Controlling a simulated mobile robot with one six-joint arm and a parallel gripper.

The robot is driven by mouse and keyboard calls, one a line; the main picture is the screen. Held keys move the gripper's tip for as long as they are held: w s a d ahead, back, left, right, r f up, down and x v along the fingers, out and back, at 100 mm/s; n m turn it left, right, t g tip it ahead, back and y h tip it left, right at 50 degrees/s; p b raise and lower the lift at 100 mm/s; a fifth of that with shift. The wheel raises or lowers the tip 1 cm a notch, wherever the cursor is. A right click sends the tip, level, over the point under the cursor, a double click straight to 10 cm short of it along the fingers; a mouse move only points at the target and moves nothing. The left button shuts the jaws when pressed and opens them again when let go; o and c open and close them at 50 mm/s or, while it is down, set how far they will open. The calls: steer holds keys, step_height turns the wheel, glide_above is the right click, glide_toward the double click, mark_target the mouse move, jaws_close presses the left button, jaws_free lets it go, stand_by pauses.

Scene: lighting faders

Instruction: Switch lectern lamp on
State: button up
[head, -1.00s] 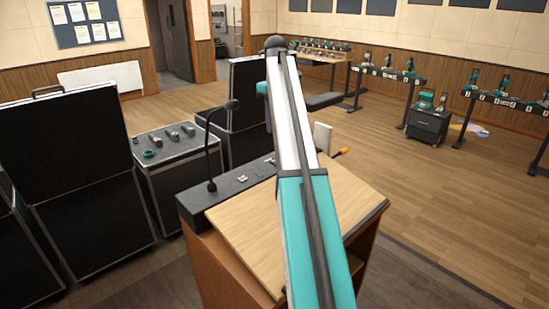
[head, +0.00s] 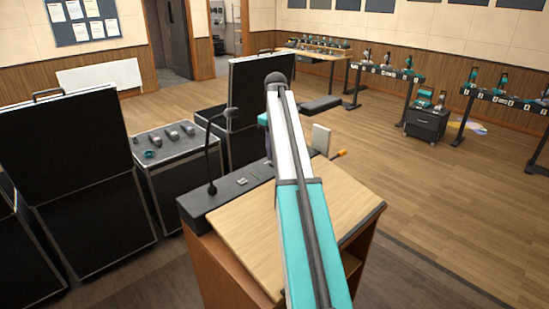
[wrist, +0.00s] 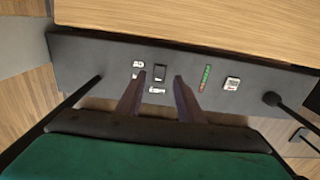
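The lectern (head: 285,235) stands in front of me with a dark control strip (head: 228,190) along its far edge. In the wrist view the strip (wrist: 270,75) carries a black rocker-like switch (wrist: 159,73), white labels around it, a green-and-red indicator row (wrist: 205,77) and a white-framed control (wrist: 232,83). My gripper (wrist: 159,80) is open and empty, its two purple fingers apart, tips either side of the switch in the picture. Contact cannot be told. A thin dark stem (wrist: 82,92) rises at the left; whether it is the lamp's is unclear. My arm hides much of the strip's right part in the head view.
Black cases (head: 85,170) and a case-top table with small items (head: 170,150) stand left. The floor (head: 450,190) at right is open.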

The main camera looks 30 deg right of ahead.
steer(key=shift+f+p, duration=0.55)
steer(key=shift+f, duration=1.55)
jaws_close()
